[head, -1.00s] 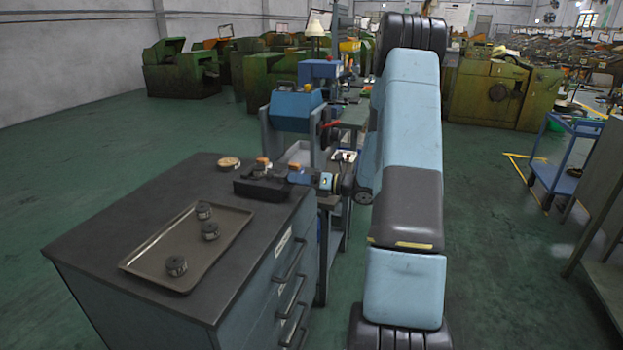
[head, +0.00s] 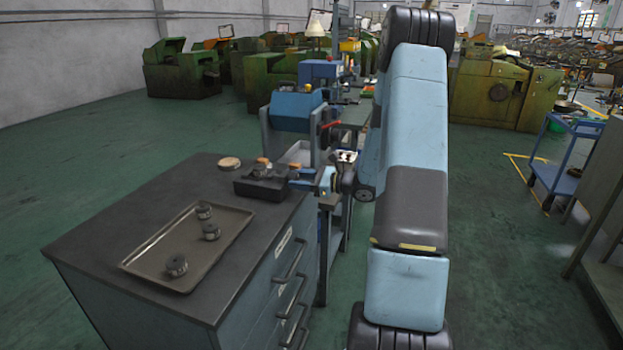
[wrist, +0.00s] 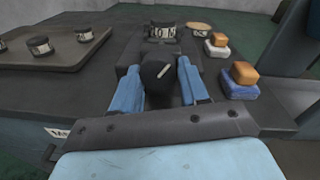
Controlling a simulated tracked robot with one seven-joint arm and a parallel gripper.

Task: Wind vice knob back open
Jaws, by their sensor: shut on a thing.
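The dark vice (head: 258,187) stands near the right edge of the grey cabinet top, and it also shows in the wrist view (wrist: 131,55). A dark round part with a pale marked band (wrist: 163,32) sits at the vice's jaws. The vice knob (wrist: 157,72) is black with a white line on its end, and the line is tilted. My gripper (wrist: 157,80) has its two blue fingers on either side of the knob and is shut on it. In the head view my gripper (head: 303,179) reaches the vice from the right. Its fingertips are small there.
A metal tray (head: 150,262) with 3 dark round parts lies on the cabinet top (head: 100,233). A tan disc (head: 229,163) lies behind the vice. Orange-topped blocks on white (wrist: 216,51) and blue (wrist: 239,89) bases sit right of the vice in the wrist view.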

